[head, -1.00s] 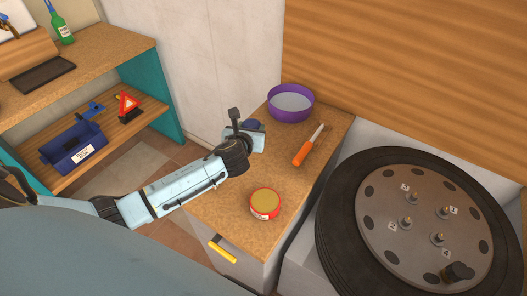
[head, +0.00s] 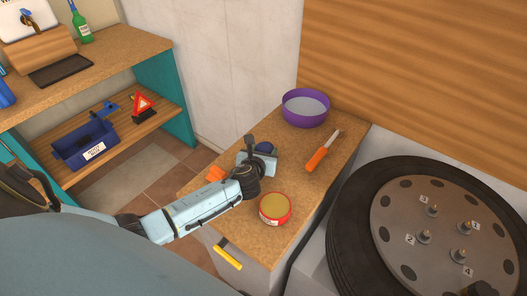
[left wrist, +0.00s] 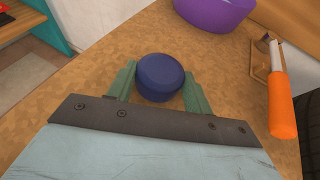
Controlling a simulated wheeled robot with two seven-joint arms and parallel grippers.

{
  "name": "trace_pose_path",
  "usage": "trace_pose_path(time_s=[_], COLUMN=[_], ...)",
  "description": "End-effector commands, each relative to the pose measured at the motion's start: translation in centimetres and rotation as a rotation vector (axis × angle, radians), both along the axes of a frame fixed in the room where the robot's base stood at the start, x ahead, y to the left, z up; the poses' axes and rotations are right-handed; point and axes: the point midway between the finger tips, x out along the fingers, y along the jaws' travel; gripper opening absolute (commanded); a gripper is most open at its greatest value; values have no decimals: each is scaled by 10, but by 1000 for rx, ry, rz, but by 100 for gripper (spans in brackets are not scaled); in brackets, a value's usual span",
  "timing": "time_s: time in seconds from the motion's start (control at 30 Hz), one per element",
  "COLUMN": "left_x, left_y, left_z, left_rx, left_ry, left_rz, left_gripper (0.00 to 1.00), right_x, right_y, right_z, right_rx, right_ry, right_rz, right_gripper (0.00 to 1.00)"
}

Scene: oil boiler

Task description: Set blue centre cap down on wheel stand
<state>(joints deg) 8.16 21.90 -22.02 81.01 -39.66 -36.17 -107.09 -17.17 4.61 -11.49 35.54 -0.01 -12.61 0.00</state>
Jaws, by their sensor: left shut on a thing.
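The blue centre cap (left wrist: 160,77) is a short dark blue cylinder between the green fingers of my left gripper (left wrist: 159,88). In the head view, the cap (head: 264,148) shows at the tip of my left gripper (head: 260,157), which is shut on it. Gripper and cap are over the speckled brown counter top, behind the red tin. I cannot tell whether the cap touches the surface. A large tyred wheel (head: 350,215) lies flat on a pale stand (head: 318,272) at the right, apart from the gripper.
A red tin (head: 275,209) stands close in front of the gripper. A purple bowl (head: 305,107) and an orange-handled tool (head: 318,158) are on the counter (head: 290,150). An orange object (head: 216,174) is partly hidden by my left arm. Studs rise from the wheel's plate.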

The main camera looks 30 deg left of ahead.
Motion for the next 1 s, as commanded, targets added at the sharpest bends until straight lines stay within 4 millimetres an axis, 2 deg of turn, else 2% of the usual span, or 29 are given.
trace_pose_path(time_s=[0.03, 0.17, 0.53, 0.67, 1.0], left_x=[0, 0, -1, -15, -76], left_y=[0, 0, 0, -5, -25], left_z=[-1, 0, 5, 10, 37], left_rx=[1, 0, 0, 0, -1], left_ry=[0, 0, 0, 1, 2], left_rz=[0, 0, 0, -2, -2], left_gripper=[55, 72, 72, 72, 72], right_x=[-1, -1, -1, -1, -1], right_y=[0, 0, 0, 0, 0], right_z=[-1, 0, 3, 8, 26], right_rx=[0, 0, 0, 0, 0], right_ry=[1, 1, 2, 2, 2], right_rz=[0, 0, -1, -1, -1], right_gripper=[36, 36, 36, 36, 36])
